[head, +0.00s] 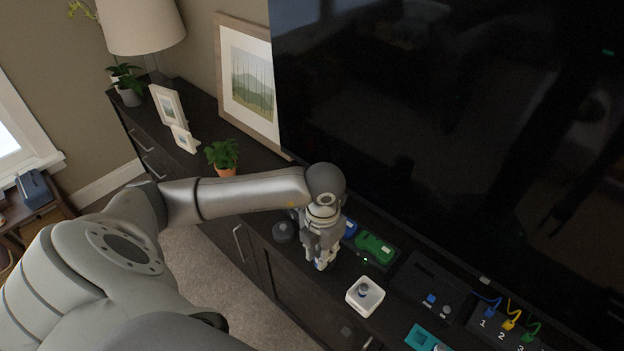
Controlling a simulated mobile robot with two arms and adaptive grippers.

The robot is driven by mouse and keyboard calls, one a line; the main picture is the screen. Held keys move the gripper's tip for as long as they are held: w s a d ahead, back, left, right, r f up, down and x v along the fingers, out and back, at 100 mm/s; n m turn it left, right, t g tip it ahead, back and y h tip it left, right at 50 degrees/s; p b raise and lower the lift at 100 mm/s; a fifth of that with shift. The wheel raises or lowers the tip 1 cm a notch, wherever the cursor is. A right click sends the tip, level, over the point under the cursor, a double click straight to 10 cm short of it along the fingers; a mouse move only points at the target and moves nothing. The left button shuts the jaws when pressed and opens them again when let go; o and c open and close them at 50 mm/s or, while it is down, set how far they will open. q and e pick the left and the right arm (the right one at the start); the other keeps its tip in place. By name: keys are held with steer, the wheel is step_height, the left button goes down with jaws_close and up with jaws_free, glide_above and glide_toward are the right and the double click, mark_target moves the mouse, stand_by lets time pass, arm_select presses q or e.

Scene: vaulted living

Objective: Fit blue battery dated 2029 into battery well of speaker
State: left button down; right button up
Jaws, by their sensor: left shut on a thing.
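My left gripper (321,256) points down over the front part of the dark cabinet top. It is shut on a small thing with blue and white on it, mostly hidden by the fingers. It may be the blue battery, but no date can be read. Right behind the gripper, a dark tray holds a blue block (350,228) and a green block (375,247), with a small green light at its front. A black box (420,278) to the right has a blue square and a grey knob. I cannot tell for sure which device is the speaker, and no battery well shows clearly. My right gripper is out of view.
A white box with a grey knob (365,296) stands right of the gripper. A dark round object (284,232) is close on its left. A teal item (425,338) and a numbered cable box (497,325) are farther right. The large television (450,120) rises behind.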

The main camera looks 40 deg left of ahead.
arm_select(q)
steer(key=shift+a, duration=0.25)
steer(key=w+a+f+b, duration=0.2)
steer(key=w+b, duration=0.1)
steer(key=w+a+f+b, duration=0.1)
steer(key=w+f+b, duration=0.2)
steer(key=w, duration=0.1)
steer(key=w+a+f+b, duration=0.2)
steer(key=w+f+b, duration=0.1)
steer(key=shift+w+a+f, duration=0.1)
steer(key=shift+w+a, duration=0.1)
steer(key=shift+a, duration=0.15)
steer(key=shift+w+a+f+b, duration=0.2)
steer(key=shift+w+f+b, duration=0.25)
steer(key=shift+b, duration=0.2)
steer(key=shift+w+a+f+b, duration=0.2)
steer(key=shift+w+f+b, duration=0.1)
steer(key=shift+f+b, duration=0.25)
steer(key=shift+w+f+b, duration=0.1)
steer(key=shift+f+b, duration=0.85)
steer(key=shift+f, duration=0.4)
